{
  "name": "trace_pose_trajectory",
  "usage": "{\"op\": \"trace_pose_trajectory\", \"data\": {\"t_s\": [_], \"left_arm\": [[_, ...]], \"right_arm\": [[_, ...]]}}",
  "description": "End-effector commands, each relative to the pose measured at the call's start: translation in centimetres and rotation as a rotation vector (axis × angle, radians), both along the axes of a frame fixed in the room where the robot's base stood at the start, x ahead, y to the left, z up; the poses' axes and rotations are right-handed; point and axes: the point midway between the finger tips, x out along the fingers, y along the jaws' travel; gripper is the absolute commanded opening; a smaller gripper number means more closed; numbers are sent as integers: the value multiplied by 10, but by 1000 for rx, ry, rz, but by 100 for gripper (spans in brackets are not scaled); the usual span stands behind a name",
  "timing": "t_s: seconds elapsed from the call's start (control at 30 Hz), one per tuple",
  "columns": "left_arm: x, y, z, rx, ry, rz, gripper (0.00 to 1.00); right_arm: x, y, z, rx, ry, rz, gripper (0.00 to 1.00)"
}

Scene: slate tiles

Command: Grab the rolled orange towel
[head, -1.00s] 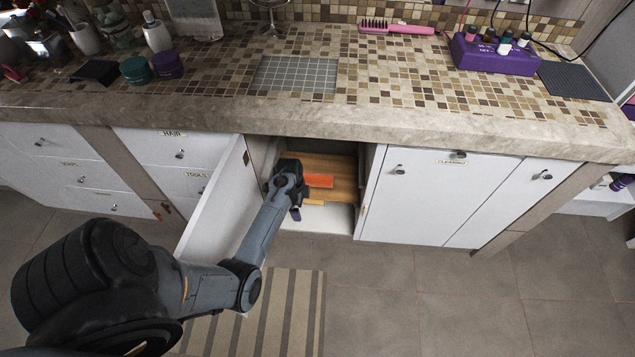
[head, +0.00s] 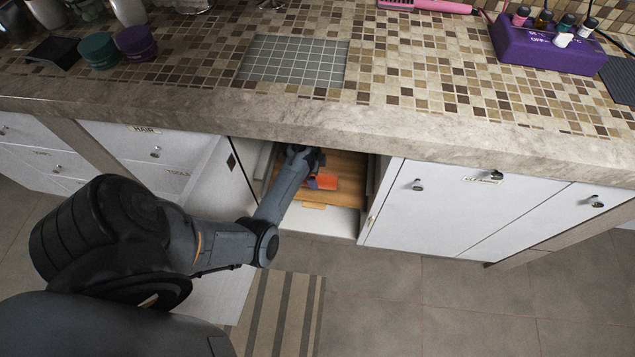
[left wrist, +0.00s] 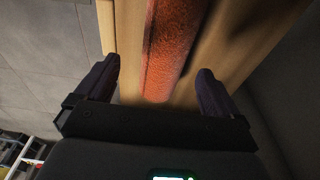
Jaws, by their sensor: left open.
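The rolled orange towel (head: 324,182) lies on a wooden shelf (head: 347,168) inside the open cabinet under the counter. In the left wrist view the towel (left wrist: 172,45) runs lengthwise away from the gripper, its near end between the two fingers in the picture. My left gripper (left wrist: 157,88) is open and empty, one dark finger on each side of the towel's line. I cannot tell how far the fingertips are above the towel. In the head view my left gripper (head: 312,172) is inside the cabinet at the towel's left, partly hidden by the arm. My right gripper is not in view.
The closed cabinet door (head: 418,208) borders the opening on the right. The stone counter edge (head: 330,134) overhangs the opening. A striped mat (head: 285,310) lies on the floor below.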

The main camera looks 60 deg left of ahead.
Motion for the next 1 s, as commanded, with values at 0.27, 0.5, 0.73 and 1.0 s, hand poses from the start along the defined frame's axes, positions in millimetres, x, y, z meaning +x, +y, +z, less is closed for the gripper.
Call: {"op": "trace_pose_trajectory", "data": {"t_s": [0.27, 0.5, 0.73, 1.0], "left_arm": [[3, -1, -21, 1, -1, 0, 96], [7, -2, -49, 0, -1, 0, 96], [8, -4, -60, 1, -1, 1, 96], [8, -4, -59, 1, -1, 0, 90]], "right_arm": [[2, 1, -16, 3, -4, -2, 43], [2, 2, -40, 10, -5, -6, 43], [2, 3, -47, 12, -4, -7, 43], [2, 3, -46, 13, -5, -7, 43]]}}
